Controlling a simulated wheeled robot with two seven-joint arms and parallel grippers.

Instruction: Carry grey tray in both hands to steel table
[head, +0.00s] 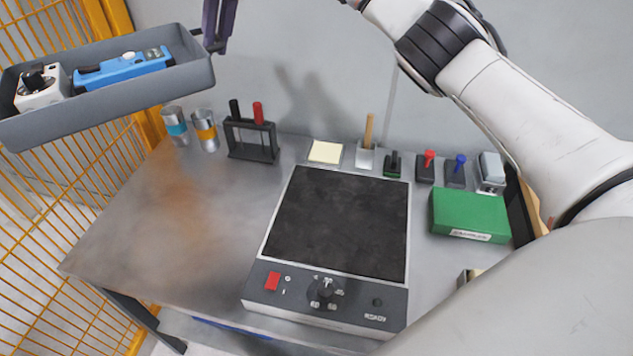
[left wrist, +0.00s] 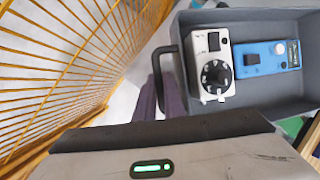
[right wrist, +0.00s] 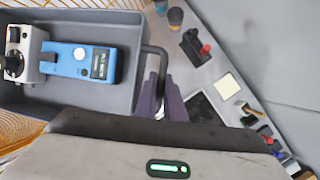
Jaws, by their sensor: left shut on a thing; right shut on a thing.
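The grey tray (head: 110,108) is held in the air at the upper left of the head view, tilted in the picture. It carries a white device with a black knob (head: 40,88) and a blue instrument (head: 125,67). My right gripper (head: 216,42) is shut on the tray's handle at its right end. My left gripper (left wrist: 168,88) is outside the head view; the left wrist view shows it shut on the handle at the other end. The steel table (head: 130,245) lies below and to the right of the tray.
A black-topped hotplate (head: 340,225) fills the table's middle. Cans (head: 205,130), a black rack (head: 250,140), small tools (head: 425,165) and a green box (head: 470,216) stand along the back and right. The table's left part is bare. A yellow mesh fence (head: 60,230) runs on the left.

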